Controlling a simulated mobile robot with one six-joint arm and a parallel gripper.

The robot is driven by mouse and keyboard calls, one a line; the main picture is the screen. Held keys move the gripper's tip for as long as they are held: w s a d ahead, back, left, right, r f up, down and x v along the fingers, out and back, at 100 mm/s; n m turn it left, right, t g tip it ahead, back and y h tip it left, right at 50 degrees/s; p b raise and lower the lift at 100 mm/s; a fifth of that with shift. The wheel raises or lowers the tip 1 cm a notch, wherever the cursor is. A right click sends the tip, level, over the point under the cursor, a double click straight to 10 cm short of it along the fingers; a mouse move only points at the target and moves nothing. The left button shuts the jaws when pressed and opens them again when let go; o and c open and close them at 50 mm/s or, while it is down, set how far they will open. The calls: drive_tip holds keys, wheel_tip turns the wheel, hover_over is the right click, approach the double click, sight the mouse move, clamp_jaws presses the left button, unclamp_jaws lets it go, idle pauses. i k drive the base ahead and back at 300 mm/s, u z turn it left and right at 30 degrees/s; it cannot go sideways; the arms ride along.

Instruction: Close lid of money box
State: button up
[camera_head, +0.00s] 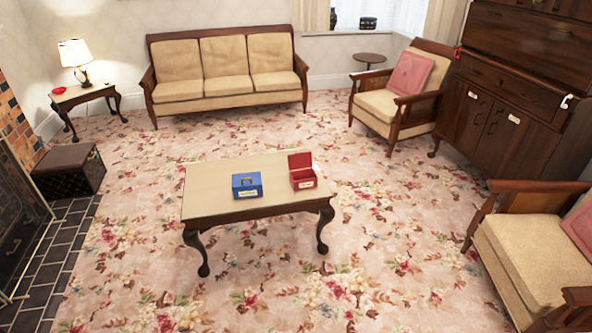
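A red money box (304,180) stands on the right half of the coffee table (213,193). Its lid (299,160) is raised at the back, and the box is open with a pale label on its front. A blue box (247,187) with a handle on top and a pale label stands to its left, apart from it; its lid looks shut. My gripper is not in view.
A three-seat sofa (225,85) stands at the back, with an armchair (385,103) right of it. Another armchair (530,255) stands at the right front. A dark chest (68,165) sits left. Flowered carpet around the table is clear.

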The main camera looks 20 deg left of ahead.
sight(301, 160)
drive_tip(key=z, duration=0.25)
drive_tip(key=k, duration=0.6)
drive_tip(key=u, duration=2.15)
drive_tip(key=i, duration=2.35)
